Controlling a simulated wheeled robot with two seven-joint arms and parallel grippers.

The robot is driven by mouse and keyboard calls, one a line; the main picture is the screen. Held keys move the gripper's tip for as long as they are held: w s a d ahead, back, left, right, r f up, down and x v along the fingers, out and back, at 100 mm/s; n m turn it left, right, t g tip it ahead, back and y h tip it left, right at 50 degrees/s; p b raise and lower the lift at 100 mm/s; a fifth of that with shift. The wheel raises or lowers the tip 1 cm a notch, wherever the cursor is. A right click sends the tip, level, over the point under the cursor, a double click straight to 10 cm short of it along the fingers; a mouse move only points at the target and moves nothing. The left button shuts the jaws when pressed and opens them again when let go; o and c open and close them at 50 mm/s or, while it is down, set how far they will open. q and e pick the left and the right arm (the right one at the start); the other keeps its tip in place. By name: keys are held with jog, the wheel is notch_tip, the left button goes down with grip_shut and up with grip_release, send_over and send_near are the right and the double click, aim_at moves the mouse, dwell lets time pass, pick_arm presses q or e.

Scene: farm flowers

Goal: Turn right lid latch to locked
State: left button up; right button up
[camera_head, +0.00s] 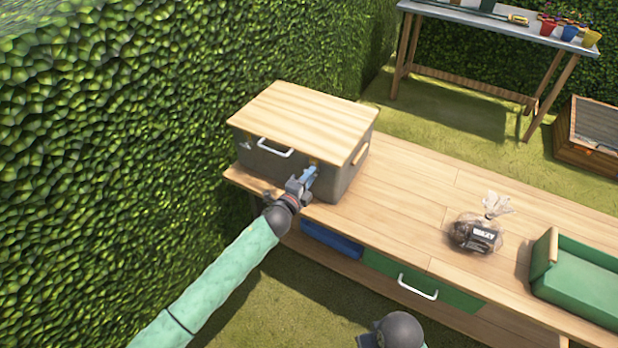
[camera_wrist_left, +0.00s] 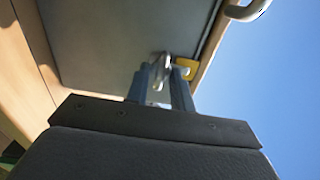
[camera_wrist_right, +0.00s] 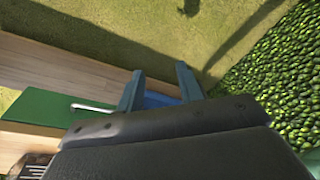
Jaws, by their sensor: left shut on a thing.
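A grey box (camera_head: 345,182) with a light wooden lid (camera_head: 305,115) stands at the left end of the wooden bench. My left gripper (camera_head: 311,174) is at the right part of the box's front, just under the lid edge. In the left wrist view, its two fingers (camera_wrist_left: 164,82) are shut on the metal right lid latch (camera_wrist_left: 160,66), beside a yellow plate (camera_wrist_left: 187,67). The fingers hide part of the latch, and I cannot tell its exact turn. My right gripper (camera_wrist_right: 158,88) is open and empty, low in front of the bench.
A white handle (camera_head: 275,148) is on the box's front. A bagged dark item (camera_head: 476,235) and a green container (camera_head: 580,285) stand farther right on the bench (camera_head: 410,205). A green drawer (camera_head: 400,272) is below. A hedge (camera_head: 120,120) closes the left side.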

pick_arm(q)
jog(key=o, duration=0.9)
jog(key=shift+o, duration=0.2)
pick_arm(e)
jog(key=shift+a+f, duration=0.1)
jog(key=shift+f, duration=0.05)
pick_arm(q)
jog(key=b+v, duration=0.1)
jog(key=v, duration=0.6)
jog(key=shift+s+a+b, duration=0.15)
jog(key=shift+s+b, duration=0.2)
pick_arm(e)
jog(key=r, duration=0.2)
jog(key=s+r, duration=0.1)
jog(key=r, duration=0.1)
jog(key=shift+a, duration=0.2)
